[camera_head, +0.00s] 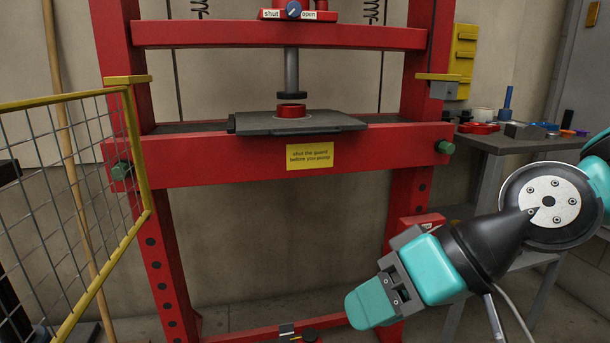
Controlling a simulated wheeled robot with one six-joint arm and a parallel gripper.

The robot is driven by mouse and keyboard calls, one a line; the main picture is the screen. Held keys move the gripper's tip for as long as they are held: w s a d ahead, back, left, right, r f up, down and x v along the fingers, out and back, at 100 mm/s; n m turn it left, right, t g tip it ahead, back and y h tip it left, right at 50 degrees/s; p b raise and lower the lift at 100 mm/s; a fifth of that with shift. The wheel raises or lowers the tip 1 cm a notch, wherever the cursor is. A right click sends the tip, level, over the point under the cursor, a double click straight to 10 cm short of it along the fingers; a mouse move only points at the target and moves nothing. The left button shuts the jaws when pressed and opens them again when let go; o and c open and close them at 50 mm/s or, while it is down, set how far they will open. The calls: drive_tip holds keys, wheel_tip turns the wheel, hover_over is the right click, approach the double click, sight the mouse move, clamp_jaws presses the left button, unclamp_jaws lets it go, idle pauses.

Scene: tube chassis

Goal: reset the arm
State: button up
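My arm comes in from the right edge, with a teal and black wrist. My gripper (368,304) hangs low in front of the press's right leg, pointing down and left. It shows as a teal end piece on a grey bracket; I cannot tell two separate fingers or whether it is open or shut. I see nothing held in it. The red press frame (240,172) stands ahead. Its ram (291,72) is above a red ring (291,110) on the dark bed plate (255,123), apart from it.
A yellow-framed mesh guard (136,150) stands swung out at left, beside a wooden pole (70,145). A grey side table (505,145) with small parts is at right behind my arm. A valve knob (293,9) labelled shut and open is on top.

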drive_tip(key=s+d+f+n+g+h, duration=0.1)
drive_tip(key=s+d+f+g+h, duration=0.1)
drive_tip(key=s+d+h, duration=0.4)
wheel_tip(320, 180, up, 33)
drive_tip(key=d+y+p, duration=0.1)
drive_tip(key=p, duration=3.1)
drive_tip(key=shift+p, duration=0.4)
drive_tip(key=shift+d, duration=0.1)
